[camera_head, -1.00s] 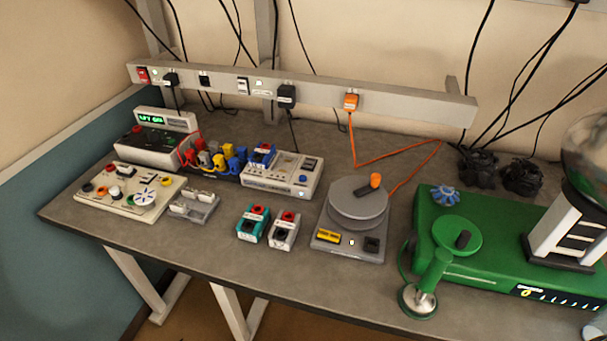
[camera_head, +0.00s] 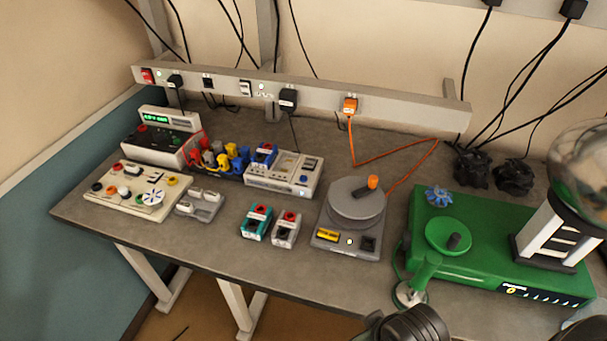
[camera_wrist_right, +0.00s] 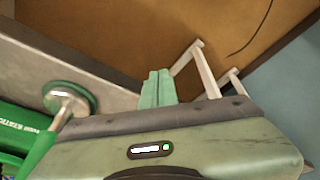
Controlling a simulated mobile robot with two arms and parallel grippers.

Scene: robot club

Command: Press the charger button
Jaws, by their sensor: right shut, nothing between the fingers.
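The charger (camera_head: 283,178) is a pale grey box at the middle back of the bench, with a blue block (camera_head: 264,155) seated at its left end. A small blue button (camera_head: 303,180) shows near its right end. My right gripper (camera_wrist_right: 157,88) shows in the right wrist view with its pale green fingers together and nothing between them. It points over the floor and the bench legs, apart from the charger. A dark part of my arm shows at the bottom of the head view, but no fingers show there. My left gripper is out of view.
Teal (camera_head: 257,222) and grey (camera_head: 286,229) blocks stand in front of the charger. A grey turntable device (camera_head: 345,240) is right of it, and a green machine (camera_head: 490,260) with a crank stands further right. A control panel (camera_head: 125,195) is at left. The front bench strip is clear.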

